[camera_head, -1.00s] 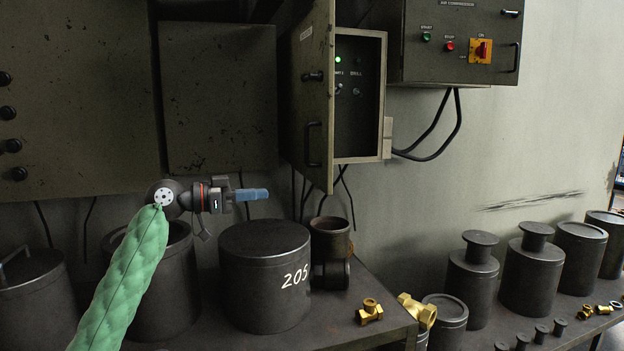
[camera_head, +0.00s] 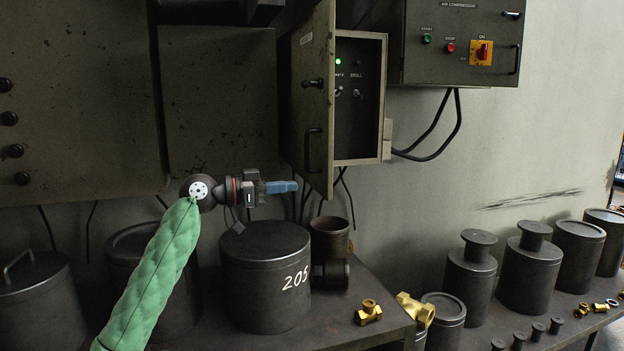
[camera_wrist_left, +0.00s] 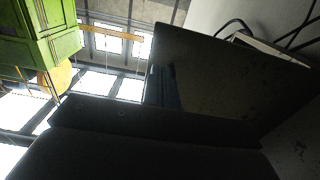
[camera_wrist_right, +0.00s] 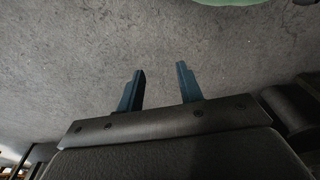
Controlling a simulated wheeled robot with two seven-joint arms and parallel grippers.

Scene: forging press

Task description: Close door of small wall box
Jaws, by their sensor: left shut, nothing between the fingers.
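The small wall box (camera_head: 358,95) hangs on the wall in the middle of the head view, its inside showing a green light and switches. Its door (camera_head: 315,100) stands open, swung out at the box's left side, with a dark handle on it. My left gripper (camera_head: 290,187) is shut and empty, pointing right, left of and below the door's lower edge, apart from it. In the left wrist view a dark panel (camera_wrist_left: 215,80), seemingly the door, fills the middle. My right gripper (camera_wrist_right: 160,88) is open and empty over grey floor, seen only in the right wrist view.
A large black canister (camera_head: 265,275) marked 205 stands on the bench below my left gripper, beside a dark pipe fitting (camera_head: 330,240). Brass fittings (camera_head: 368,312) lie at the bench edge. A compressor control box (camera_head: 462,45) hangs to the right. Cables hang below the boxes.

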